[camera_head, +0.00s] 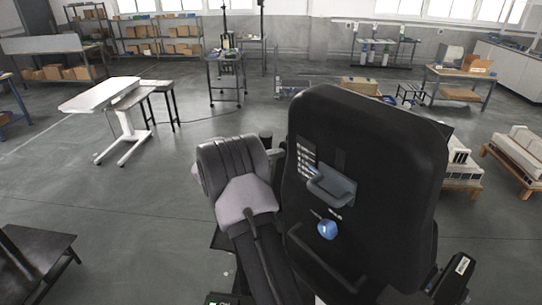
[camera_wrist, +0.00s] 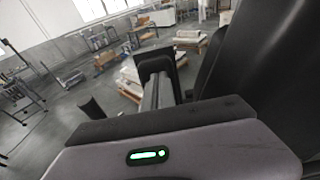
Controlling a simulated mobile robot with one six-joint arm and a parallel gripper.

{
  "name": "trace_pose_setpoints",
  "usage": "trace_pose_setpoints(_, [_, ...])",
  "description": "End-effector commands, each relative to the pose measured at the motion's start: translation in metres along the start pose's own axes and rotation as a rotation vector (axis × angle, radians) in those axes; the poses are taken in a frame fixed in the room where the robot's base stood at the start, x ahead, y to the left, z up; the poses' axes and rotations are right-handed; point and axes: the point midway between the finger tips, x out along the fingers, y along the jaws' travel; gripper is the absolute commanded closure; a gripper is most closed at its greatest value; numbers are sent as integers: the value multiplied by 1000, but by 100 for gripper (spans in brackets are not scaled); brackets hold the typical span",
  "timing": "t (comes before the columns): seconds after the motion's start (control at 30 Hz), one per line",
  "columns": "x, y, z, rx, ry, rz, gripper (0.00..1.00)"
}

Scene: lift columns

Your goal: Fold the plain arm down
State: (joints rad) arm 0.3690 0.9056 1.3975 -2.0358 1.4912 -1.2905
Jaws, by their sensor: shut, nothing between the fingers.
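A large black chair-like back (camera_head: 365,170) stands close in front of me, with a grey handle and a blue knob on its rear face. It also fills the right side of the wrist view (camera_wrist: 265,50). My arm rises at its left and hides that side. A short dark upright stub (camera_head: 266,141) shows just past my arm. A dark bar with a white label (camera_head: 457,278) is at lower right. I cannot tell which part is the plain arm. My gripper (camera_wrist: 156,78) appears shut and empty in the wrist view; contact cannot be judged.
A white-topped table (camera_head: 100,95) and dark stools stand at left. A dark bench (camera_head: 35,260) is at near left. Pallets with pale blocks (camera_head: 520,155) lie at right. Shelves with boxes line the back wall. Open grey floor (camera_head: 130,215) lies left of my arm.

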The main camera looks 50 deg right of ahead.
Motion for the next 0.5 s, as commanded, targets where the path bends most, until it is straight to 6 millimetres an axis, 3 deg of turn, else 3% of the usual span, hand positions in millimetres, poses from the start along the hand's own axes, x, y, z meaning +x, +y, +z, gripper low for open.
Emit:
trace_pose_setpoints(0.33, [2, 0, 2, 1, 8, -1, 100])
trace_pose_setpoints(0.5, [19, -1, 10, 1, 63, -2, 100])
